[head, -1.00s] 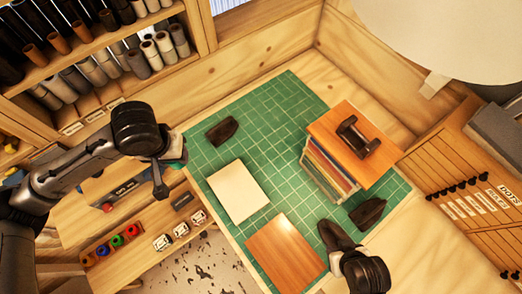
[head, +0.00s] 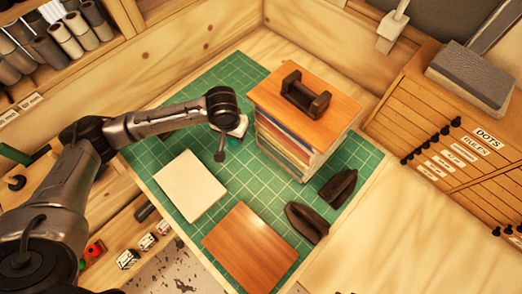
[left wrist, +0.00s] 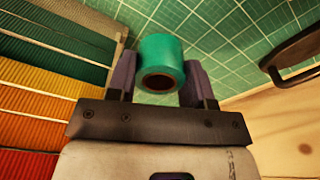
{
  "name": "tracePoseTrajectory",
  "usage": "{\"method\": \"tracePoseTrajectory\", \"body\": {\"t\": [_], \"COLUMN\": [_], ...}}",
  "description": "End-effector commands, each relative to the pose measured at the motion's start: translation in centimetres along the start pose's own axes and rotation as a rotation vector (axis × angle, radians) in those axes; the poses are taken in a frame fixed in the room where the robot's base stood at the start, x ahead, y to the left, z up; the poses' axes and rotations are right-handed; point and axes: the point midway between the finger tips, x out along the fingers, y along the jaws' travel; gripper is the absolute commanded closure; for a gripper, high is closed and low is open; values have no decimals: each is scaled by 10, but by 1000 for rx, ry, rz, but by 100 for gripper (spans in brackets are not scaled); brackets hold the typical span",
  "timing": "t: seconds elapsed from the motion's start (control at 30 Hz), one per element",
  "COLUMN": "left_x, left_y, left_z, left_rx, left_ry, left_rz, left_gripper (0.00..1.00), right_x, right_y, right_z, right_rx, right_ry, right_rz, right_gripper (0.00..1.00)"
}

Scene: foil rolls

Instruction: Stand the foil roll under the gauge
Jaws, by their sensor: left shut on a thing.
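The teal foil roll (left wrist: 160,52) is between the two fingers of my left gripper (left wrist: 157,82), its dark hollow end facing the wrist camera. In the head view my left gripper (head: 230,137) is over the green cutting mat, just left of a stack (head: 285,142). Only a bit of the roll's teal shows there. The stack has coloured layers, a brown board on top and a dark spool-shaped piece (head: 305,95) on the board. I cannot tell for sure which thing is the gauge. My right gripper is not in view.
Two dark iron-shaped pieces (head: 307,222) stand at the mat's right side. A cream sheet (head: 190,185) and a brown board (head: 250,246) lie on the mat (head: 212,222). Labelled drawers (head: 440,140) are at right; shelved rolls (head: 60,45) at top left.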

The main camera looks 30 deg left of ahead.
Motion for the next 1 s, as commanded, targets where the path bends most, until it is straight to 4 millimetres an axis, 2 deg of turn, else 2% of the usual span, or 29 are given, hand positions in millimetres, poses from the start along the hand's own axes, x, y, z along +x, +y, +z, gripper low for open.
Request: {"method": "tracePoseTrajectory", "body": {"t": [0.3, 0.63, 0.9, 1.0], "left_x": [51, 72, 101, 102], "left_y": [-2, -1, -2, -2], "left_z": [7, 9, 13, 13], "left_rx": [-1, 0, 0, 0], "left_ry": [-3, -2, -2, -1], "left_rz": [-3, -3, -4, -3], "left_gripper": [81, 81, 81, 81], "right_x": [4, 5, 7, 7], "right_y": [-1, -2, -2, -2], "right_z": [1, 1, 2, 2], "right_rx": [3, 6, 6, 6], "right_ry": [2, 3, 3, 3], "right_rz": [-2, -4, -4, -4], "right_gripper": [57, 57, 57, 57]}}
